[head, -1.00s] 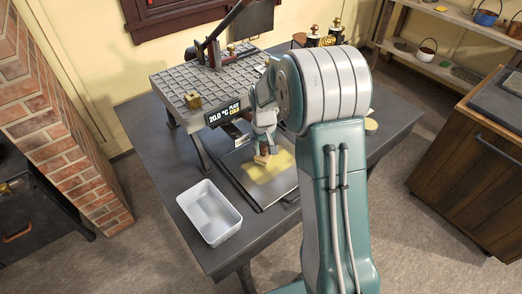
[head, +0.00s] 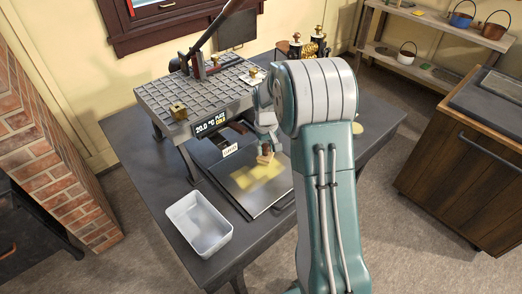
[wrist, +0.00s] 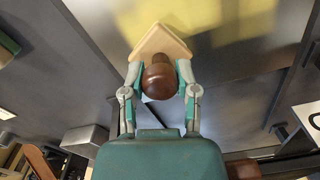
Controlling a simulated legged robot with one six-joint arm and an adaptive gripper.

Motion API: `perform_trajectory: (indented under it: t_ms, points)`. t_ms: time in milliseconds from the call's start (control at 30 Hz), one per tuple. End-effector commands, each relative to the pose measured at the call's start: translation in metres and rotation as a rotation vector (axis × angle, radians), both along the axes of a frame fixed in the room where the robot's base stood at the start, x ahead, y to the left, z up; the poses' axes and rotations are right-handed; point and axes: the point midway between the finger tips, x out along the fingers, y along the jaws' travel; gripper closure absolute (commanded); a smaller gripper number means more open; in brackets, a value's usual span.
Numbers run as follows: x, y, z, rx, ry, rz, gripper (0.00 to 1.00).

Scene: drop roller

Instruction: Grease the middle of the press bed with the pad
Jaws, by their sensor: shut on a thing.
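The press bed (head: 225,178) is a flat dark metal sheet on the table, below the raised grid plate. A pale yellow grease patch (head: 257,184) covers its middle, uneven in shade; the patch also shows in the wrist view (wrist: 242,18). The pad (wrist: 160,42) is a tan block with a round brown knob (wrist: 159,82). My gripper (wrist: 160,72) is shut on that knob, one finger on each side. In the head view the pad (head: 265,159) is at the patch's far edge; I cannot tell whether it touches the bed.
The grid plate (head: 190,92) with a long lever stands just behind the bed, its display reading 20.0 °C, plate cold. A white tub (head: 199,224) stands at the table's front left. Brass-topped containers (head: 308,48) are at the back. The table's front left is otherwise clear.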

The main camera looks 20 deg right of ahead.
Motion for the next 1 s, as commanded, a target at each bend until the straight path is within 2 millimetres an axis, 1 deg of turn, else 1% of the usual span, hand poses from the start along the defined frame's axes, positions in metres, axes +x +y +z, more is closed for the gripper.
perform_trajectory:
  t_ms: [167,600,867,1000]
  points:
    - [0.001,-0.005,0.000,0.000,0.001,-0.001,0.98]
    - [0.010,-0.033,-0.002,0.000,0.001,0.000,0.98]
    - [0.011,-0.034,-0.002,0.000,0.001,0.001,0.98]
    - [0.011,-0.034,0.007,0.000,-0.001,0.001,0.98]
